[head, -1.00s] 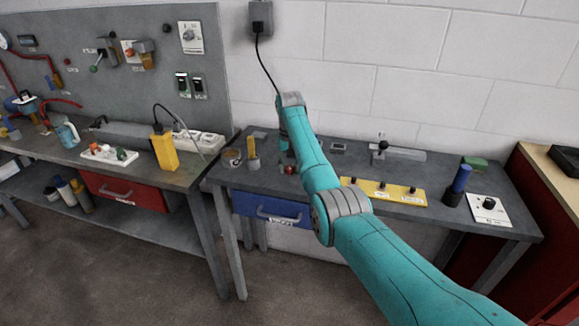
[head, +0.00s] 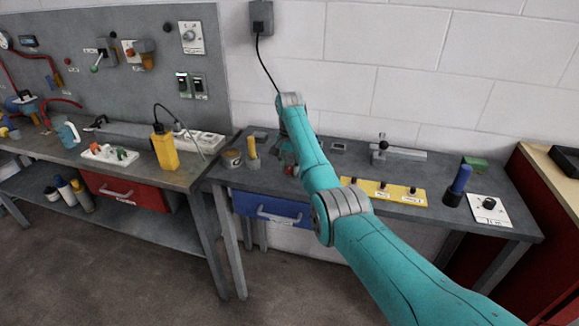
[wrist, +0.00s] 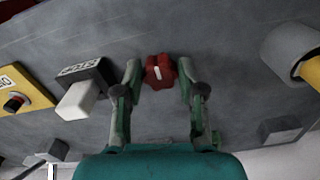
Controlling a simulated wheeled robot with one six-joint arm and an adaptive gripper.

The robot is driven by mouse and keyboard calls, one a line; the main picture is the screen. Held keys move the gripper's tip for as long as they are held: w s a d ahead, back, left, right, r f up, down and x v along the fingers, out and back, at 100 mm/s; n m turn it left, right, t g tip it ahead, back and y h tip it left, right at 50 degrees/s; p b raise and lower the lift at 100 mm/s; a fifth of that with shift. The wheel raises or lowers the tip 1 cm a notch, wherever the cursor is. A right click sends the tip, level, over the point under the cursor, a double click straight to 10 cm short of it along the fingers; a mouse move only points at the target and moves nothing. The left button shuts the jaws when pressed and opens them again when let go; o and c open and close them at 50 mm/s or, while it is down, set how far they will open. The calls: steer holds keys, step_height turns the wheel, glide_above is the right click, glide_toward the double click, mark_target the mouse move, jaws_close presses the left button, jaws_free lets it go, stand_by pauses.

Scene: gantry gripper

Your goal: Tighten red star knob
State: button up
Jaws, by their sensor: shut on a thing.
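The red star knob (wrist: 158,74) is in the middle of the wrist view, with a pale bar mark across its top. My gripper (wrist: 158,82) has one finger on each side of the knob and is shut on it. In the head view my teal arm reaches over the right bench, and a bit of red knob (head: 290,170) shows at the bench top beside the arm. The arm hides most of my gripper there.
In the wrist view a dark block with a white rocker (wrist: 82,98) and a yellow panel (wrist: 20,98) are left. A grey round holder (wrist: 290,50) is right. In the head view a yellow strip (head: 395,196) with black knobs lies right of my arm.

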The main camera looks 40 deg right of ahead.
mark_target(289, 167)
stand_by(0.3)
steer(key=o, duration=1.1)
steer(key=shift+r, duration=0.1)
step_height(289, 167, up, 12)
steer(key=shift+f, duration=0.15)
